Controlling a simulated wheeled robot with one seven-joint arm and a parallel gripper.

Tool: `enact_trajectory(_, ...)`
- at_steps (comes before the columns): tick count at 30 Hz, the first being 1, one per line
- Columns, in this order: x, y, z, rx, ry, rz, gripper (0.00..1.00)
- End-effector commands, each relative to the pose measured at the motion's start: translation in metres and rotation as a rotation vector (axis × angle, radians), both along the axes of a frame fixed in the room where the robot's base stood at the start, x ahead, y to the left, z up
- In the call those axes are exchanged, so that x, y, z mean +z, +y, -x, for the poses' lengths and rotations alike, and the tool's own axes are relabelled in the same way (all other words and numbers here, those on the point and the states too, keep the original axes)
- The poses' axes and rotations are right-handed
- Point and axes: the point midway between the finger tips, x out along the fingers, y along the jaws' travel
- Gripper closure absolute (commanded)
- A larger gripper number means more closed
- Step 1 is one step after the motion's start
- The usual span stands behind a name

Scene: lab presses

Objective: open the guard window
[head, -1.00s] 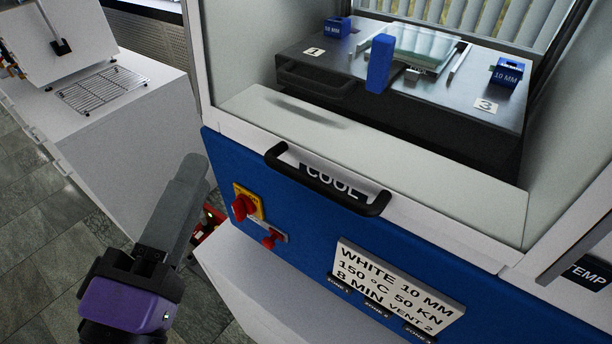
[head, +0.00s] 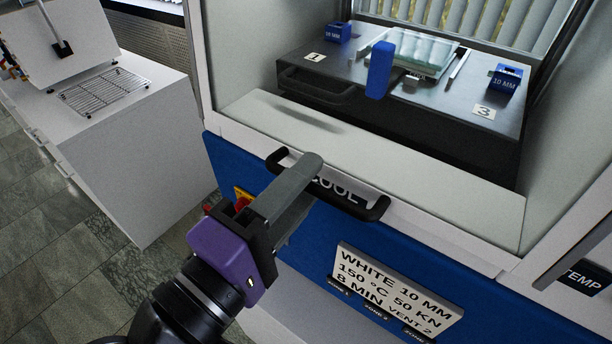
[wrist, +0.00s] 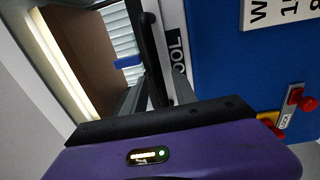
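The guard window (head: 440,239) is the framed front of the press, with a white lower rail and the press interior visible through it. It appears down. A black bar handle (head: 352,205) is fixed along this rail, beside the COOL label. In the head view my gripper (head: 308,165) is at the handle's left half and covers part of it. In the wrist view the handle (wrist: 150,38) runs between the two grey fingers of my gripper (wrist: 156,88), which are apart. Contact with the bar cannot be told.
Below the handle is a blue panel (head: 300,252) with a red and yellow switch, partly behind my gripper, and a white sign (head: 395,285). Inside are a dark platen (head: 400,110) and a blue grip (head: 380,69). A white cabinet with a wire rack (head: 105,91) stands left.

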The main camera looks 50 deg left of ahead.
Motion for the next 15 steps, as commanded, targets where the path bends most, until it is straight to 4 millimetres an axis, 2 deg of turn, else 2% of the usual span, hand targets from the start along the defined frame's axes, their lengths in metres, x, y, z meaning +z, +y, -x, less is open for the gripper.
enact_trajectory(4,0.0000,0.0016,-0.0071,0.000,0.001,-0.001,0.66)
enact_trajectory(11,0.0000,0.0019,-0.0077,0.000,0.001,-0.001,0.66)
enact_trajectory(15,0.0000,0.0018,-0.0075,0.001,0.001,-0.001,0.92)
